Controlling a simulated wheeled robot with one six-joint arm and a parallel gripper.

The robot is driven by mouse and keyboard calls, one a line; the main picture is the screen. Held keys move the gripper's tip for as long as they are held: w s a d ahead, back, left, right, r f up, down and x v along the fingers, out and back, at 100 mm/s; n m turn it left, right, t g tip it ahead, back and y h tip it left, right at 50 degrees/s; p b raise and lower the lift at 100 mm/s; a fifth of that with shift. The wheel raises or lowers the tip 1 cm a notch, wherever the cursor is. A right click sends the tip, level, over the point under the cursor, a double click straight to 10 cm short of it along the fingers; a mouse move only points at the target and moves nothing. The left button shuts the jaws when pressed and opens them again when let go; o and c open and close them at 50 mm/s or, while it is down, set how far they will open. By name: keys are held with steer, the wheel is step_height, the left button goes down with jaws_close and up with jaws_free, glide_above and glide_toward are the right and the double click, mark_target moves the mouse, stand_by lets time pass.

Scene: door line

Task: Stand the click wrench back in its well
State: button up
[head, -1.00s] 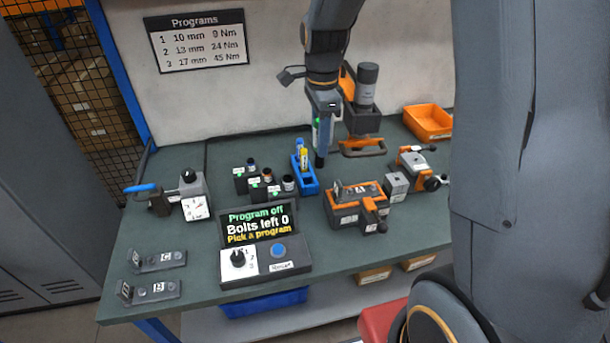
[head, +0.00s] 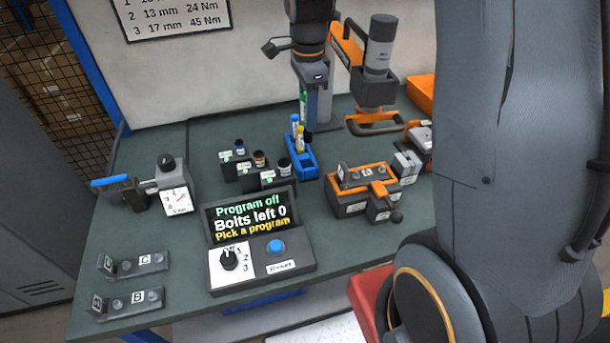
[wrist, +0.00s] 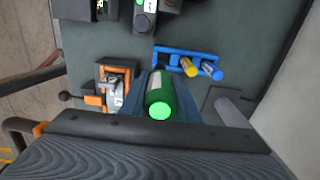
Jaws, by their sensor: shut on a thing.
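My gripper (head: 309,112) is shut on a green cylinder (wrist: 160,97) with a bright green end. It is held upright, with a dark lower tip, above the table beside the blue rack (head: 307,170). The rack holds a blue and a yellow pen-like cylinder; one end of it looks empty in the wrist view (wrist: 163,58). A blue-handled tool (head: 112,181), possibly the click wrench, lies at the left beside a dial tester (head: 175,196), far from my gripper. I cannot tell which opening is the wrench's well.
Black socket blocks (head: 235,170) stand left of the rack. An orange-and-grey fixture (head: 362,195) stands right of it in front, and an orange stand with a grey cylinder (head: 379,50) behind. The control box (head: 260,262) reads Program off, Bolts left 0.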

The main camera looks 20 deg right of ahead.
steer(key=f+b, duration=0.1)
steer(key=w+f+b, duration=0.1)
steer(key=f, duration=0.1)
steer(key=shift+f+p, duration=1.05)
steer(key=shift+f, duration=4.1)
steer(key=shift+f, duration=0.15)
steer(key=o, duration=0.8)
steer(key=shift+c, duration=0.2)
step_height(320, 180, up, 12)
steer(key=b, duration=0.3)
steer(key=shift+r, duration=0.2)
